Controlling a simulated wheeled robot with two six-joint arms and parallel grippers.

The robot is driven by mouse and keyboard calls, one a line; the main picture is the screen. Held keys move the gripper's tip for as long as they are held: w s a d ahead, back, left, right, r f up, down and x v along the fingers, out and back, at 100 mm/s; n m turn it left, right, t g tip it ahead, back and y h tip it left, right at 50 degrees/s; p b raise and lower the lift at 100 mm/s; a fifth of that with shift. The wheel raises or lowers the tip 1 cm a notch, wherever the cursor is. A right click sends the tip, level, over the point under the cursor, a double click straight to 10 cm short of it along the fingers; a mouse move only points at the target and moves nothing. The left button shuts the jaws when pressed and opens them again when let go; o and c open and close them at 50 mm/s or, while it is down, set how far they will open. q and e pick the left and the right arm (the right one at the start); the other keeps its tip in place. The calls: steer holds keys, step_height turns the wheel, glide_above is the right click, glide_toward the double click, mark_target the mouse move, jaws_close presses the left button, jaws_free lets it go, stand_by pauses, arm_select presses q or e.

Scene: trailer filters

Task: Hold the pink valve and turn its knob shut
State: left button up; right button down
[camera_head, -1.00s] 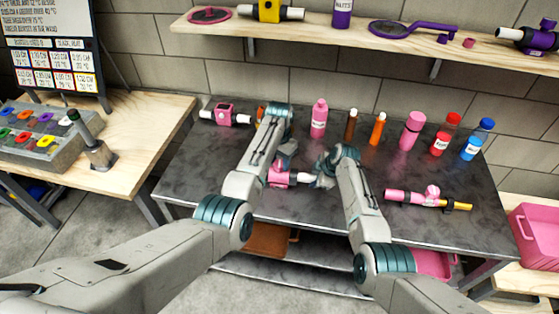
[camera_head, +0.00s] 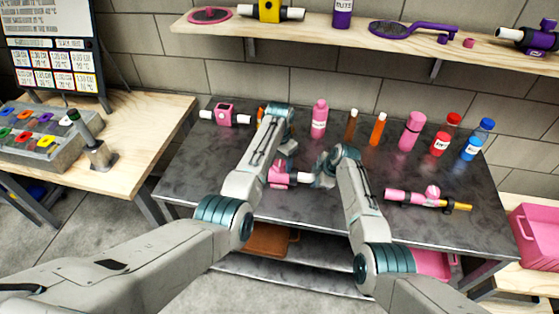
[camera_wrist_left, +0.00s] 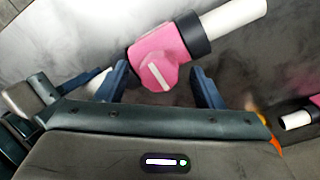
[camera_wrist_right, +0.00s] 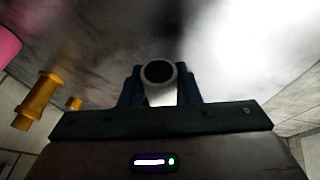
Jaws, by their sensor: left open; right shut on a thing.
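The pink valve (camera_head: 279,180) is near the middle of the dark table, with a white pipe end towards the right. My right gripper (camera_head: 325,170) is shut on that pipe end (camera_wrist_right: 158,74). My left gripper (camera_wrist_left: 160,86) is open above the valve. In the left wrist view, the round pink knob (camera_wrist_left: 158,75) with a white bar lies between the open fingers, the bar slanted. The valve body (camera_wrist_left: 165,45), a black collar and the white pipe also show there. I cannot tell whether either left finger touches the knob.
A pink device with white pipe ends (camera_head: 225,115) lies at the back left. Several bottles, including a pink one (camera_head: 319,118), stand along the back. A pink fitting with a yellow pipe (camera_head: 430,198) lies to the right. The table's front middle is mostly clear.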

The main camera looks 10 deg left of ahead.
mark_target(280, 163)
arm_select(q)
step_height(280, 163, up, 12)
stand_by(0.6)
arm_select(e)
steer(key=c, duration=1)
jaws_free()
